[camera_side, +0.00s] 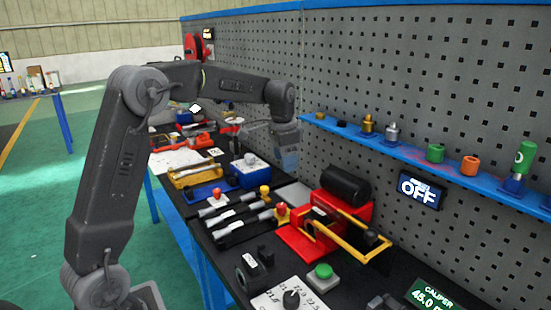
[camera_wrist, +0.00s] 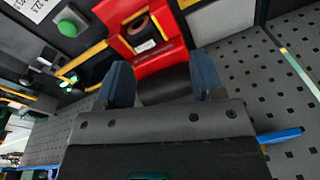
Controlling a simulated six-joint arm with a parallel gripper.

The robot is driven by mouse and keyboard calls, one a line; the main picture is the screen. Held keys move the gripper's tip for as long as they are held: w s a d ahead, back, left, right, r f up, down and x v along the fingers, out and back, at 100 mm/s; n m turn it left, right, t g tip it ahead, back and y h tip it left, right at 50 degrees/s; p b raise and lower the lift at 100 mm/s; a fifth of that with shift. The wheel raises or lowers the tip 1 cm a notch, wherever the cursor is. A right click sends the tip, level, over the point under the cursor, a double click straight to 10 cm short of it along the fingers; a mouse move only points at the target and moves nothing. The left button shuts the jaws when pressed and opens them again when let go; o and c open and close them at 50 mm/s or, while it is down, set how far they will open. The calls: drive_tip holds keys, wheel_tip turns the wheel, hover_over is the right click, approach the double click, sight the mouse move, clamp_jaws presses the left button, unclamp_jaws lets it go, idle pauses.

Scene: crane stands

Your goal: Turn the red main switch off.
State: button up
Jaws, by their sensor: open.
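My gripper (camera_side: 287,156) hangs over the bench, left of and above a red machine (camera_side: 334,206) with a black cylinder (camera_side: 346,185) on top and a yellow frame in front. In the wrist view its two blue fingers (camera_wrist: 162,82) are apart with nothing held; the black cylinder (camera_wrist: 165,88) shows beyond the gap, beside the red body (camera_wrist: 170,55). I cannot tell which red part is the main switch.
A blue shelf (camera_side: 400,152) with several small coloured parts runs along the pegboard (camera_side: 400,70). A green button (camera_side: 323,271), a dial plate (camera_side: 268,302) and a caliper display (camera_side: 437,297) are at the near end. Blue and yellow fixtures crowd the far bench.

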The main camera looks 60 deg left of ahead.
drive_tip(key=s+d+r+n+t, duration=0.1)
drive_tip(key=s+d+r, duration=0.3)
drive_tip(key=s+d, duration=0.3)
drive_tip(key=shift+s+d+r, duration=0.15)
drive_tip(key=shift+s+r, duration=0.2)
drive_tip(key=shift+s, duration=0.15)
drive_tip(key=s+d+f+n+t, duration=0.1)
drive_tip(key=s+d, duration=0.3)
drive_tip(key=s, duration=0.5)
drive_tip(key=s+d+f+n+t, duration=0.1)
drive_tip(key=s+d, duration=0.4)
drive_tip(key=s, duration=0.5)
drive_tip(key=shift+f+t, duration=0.6)
